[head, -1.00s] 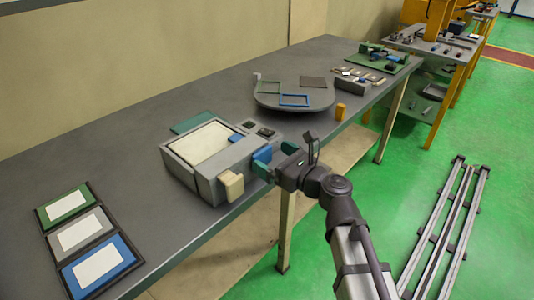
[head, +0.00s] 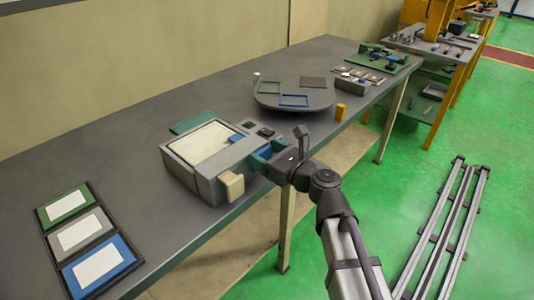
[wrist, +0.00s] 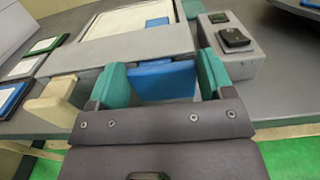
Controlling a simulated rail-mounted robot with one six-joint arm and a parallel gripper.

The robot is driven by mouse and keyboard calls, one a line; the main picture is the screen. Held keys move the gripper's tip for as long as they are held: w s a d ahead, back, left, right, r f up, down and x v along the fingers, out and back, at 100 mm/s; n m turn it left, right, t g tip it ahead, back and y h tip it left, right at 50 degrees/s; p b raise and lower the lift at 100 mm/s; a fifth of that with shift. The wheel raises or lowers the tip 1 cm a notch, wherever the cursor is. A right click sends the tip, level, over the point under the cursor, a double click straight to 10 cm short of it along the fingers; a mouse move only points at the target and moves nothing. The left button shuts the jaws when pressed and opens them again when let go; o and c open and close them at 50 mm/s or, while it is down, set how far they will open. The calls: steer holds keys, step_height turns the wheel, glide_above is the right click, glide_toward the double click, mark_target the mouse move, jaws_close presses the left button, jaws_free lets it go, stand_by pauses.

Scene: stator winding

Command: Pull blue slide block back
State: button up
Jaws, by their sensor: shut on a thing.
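The blue slide block (wrist: 160,80) sits at the near side of the grey fixture (wrist: 120,47), between the teal fingers of my gripper (wrist: 163,78) in the wrist view. My gripper is shut on the block, with one finger on each side of it. In the head view the block (head: 263,158) is partly hidden by the fingers of my gripper (head: 268,155), at the fixture's right side. The fixture (head: 207,178) holds a pale panel (head: 203,143). A smaller blue piece (head: 236,138) shows at the panel's edge.
A cream block (head: 231,186) sticks out at the fixture's front corner, left of my gripper. A grey box with dark buttons (wrist: 230,45) stands close on the right. Framed cards (head: 90,240) lie at left. A round plate (head: 293,98) lies farther back.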

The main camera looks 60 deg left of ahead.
steer(key=shift+c, duration=1.2)
steer(key=v, duration=0.3)
steer(key=shift+d, duration=0.15)
steer(key=o, duration=1.3)
steer(key=v, duration=1)
steer(key=shift+w+d, duration=0.15)
steer(key=shift+d, duration=0.2)
